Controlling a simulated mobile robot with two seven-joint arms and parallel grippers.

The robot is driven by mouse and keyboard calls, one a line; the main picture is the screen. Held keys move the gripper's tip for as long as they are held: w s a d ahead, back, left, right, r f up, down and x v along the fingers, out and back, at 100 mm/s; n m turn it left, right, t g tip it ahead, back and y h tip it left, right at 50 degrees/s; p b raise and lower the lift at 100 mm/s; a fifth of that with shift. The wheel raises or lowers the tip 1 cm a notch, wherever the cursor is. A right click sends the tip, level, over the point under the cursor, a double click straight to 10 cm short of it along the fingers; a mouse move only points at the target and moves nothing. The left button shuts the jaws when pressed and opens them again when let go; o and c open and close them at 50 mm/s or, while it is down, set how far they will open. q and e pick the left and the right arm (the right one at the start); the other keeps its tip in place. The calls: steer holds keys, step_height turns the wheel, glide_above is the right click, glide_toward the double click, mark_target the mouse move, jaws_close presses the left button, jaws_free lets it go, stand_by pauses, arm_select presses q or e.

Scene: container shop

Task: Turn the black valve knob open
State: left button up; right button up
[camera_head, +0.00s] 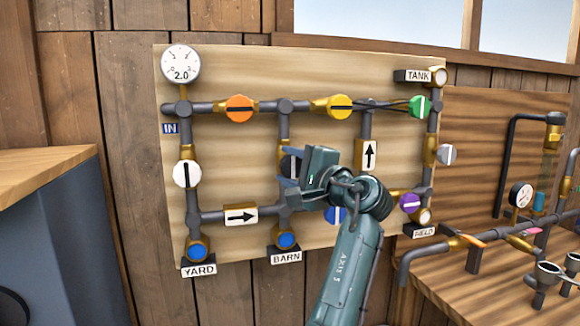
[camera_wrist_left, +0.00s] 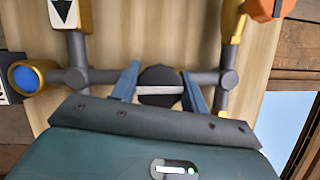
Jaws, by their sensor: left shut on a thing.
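The black valve knob (camera_wrist_left: 158,75) shows in the left wrist view between the two blue fingers of my left gripper (camera_wrist_left: 158,82). Its white bar lies level in that view, along the grey pipe it sits on. The fingers are shut on the knob, one at each end of the bar. In the head view my left gripper (camera_head: 292,170) reaches the middle pipe above BARN and hides most of the black knob (camera_head: 291,160). My right gripper is in neither view.
A wooden board (camera_head: 220,75) carries grey pipes with orange (camera_head: 239,108), yellow (camera_head: 340,107), green (camera_head: 419,107), white (camera_head: 186,174) and purple (camera_head: 410,203) knobs. A gauge (camera_head: 181,64) reads 2.0. A bench with pipes and tools stands right; a wooden-topped cabinet (camera_head: 40,170) stands left.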

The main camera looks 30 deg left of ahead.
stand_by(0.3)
arm_select(q)
steer(key=o, duration=1)
steer(key=shift+d, duration=0.1)
steer(key=v, duration=1.3)
